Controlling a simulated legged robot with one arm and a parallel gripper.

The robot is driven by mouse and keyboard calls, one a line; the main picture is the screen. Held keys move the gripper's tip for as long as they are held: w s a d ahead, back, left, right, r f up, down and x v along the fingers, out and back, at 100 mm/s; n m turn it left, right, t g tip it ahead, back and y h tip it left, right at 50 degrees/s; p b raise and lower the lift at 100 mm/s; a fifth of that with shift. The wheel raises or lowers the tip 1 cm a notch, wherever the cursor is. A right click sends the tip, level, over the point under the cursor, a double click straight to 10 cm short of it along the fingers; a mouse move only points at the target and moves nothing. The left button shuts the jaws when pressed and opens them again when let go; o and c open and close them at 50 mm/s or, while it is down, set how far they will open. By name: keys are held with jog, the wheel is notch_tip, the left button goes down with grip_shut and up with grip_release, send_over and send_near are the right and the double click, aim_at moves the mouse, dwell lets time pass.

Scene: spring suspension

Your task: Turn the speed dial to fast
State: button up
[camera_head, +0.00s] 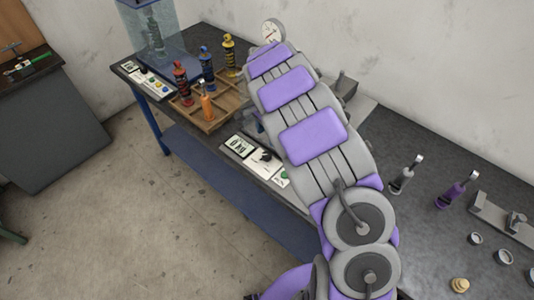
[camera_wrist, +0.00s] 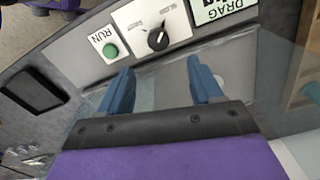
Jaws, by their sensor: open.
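The speed dial (camera_wrist: 156,40) is a black round knob with a light pointer mark on a white plate in the wrist view. The small print around it is too blurred to read. The dial also shows in the head view (camera_head: 266,156), beside my arm. My gripper (camera_wrist: 161,86) is open, with its two blue fingers apart and nothing between them. In the picture its fingertips lie below the dial plate, roughly in line with the dial, and appear not to touch it. My arm hides most of the gripper in the head view.
A green RUN button (camera_wrist: 111,50) sits left of the dial, and a DRAG sign (camera_wrist: 222,10) sits right of it. In the head view a wooden tray (camera_head: 213,117) holds several coloured shock absorbers farther along the bench. Loose parts lie on the bench (camera_head: 430,225) at right.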

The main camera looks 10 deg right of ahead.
aim_at(267, 154)
notch_tip(267, 154, down, 11)
jog(key=shift+r+b, duration=0.15)
jog(key=shift+b, duration=0.5)
jog(key=c, duration=1.1)
